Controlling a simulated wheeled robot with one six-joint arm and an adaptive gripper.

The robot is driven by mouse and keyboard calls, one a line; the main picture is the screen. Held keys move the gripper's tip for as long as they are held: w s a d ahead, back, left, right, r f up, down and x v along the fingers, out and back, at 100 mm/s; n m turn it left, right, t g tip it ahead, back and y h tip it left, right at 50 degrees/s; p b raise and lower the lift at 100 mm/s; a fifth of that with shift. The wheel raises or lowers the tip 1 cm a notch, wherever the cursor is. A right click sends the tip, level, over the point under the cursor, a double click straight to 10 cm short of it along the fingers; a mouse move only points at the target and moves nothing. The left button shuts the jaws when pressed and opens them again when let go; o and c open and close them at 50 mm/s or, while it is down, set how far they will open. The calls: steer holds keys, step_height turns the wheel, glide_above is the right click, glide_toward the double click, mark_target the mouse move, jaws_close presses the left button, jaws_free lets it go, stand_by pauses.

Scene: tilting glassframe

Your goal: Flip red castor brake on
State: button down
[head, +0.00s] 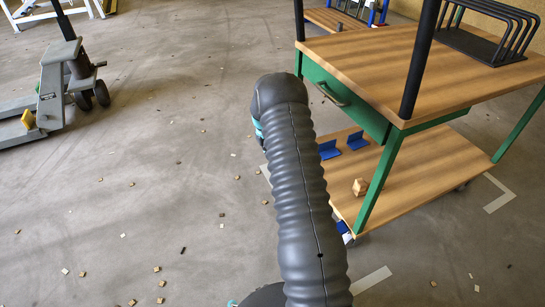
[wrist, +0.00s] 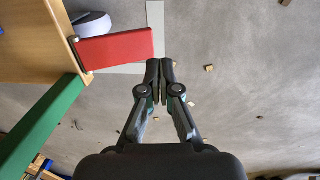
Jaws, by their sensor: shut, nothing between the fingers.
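The red castor brake (wrist: 117,48) shows in the wrist view as a flat red pedal. It sticks out to the right from under the corner of the wooden shelf (wrist: 38,32), beside a pale castor wheel (wrist: 93,25). My gripper (wrist: 160,64) is shut and empty. Its fingertips are just right of the pedal's free end; whether they touch it I cannot tell. In the head view my arm hides the gripper, and the red pedal is not visible there. Whether the pedal is up or down is unclear.
The green-framed trolley has a wooden top (head: 375,62), a drawer (head: 340,102) and a lower shelf (head: 400,188) with blue brackets and a small wooden block. A green leg (wrist: 42,128) is left of my gripper. A pallet truck (head: 55,90) stands left. Small chips litter open floor.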

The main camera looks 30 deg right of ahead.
steer(key=r, duration=0.1)
steer(key=a+r+p, duration=0.1)
steer(key=r, duration=0.2)
steer(key=shift+w+a, duration=0.1)
steer(key=shift+a, duration=0.3)
steer(key=s+a+f+g, duration=0.1)
steer(key=s+a, duration=0.1)
steer(key=s, duration=0.4)
steer(key=s+a+r+t+p, duration=0.2)
steer(key=s+a+r, duration=0.4)
steer(key=s+r, duration=0.5)
steer(key=s+a+r+t+p, duration=0.2)
steer(key=s+a+r, duration=0.5)
steer(key=s+r, duration=0.5)
steer(key=s+a+r+t+y+p, duration=0.1)
steer(key=s+a+r+t+p, duration=0.1)
steer(key=s+a+r, duration=0.4)
steer(key=s+r, duration=0.5)
steer(key=r, duration=0.6)
steer(key=shift+s+a+r+n+t, duration=0.2)
steer(key=shift+s+r+n+t, duration=0.1)
steer(key=shift+s+r+n, duration=0.1)
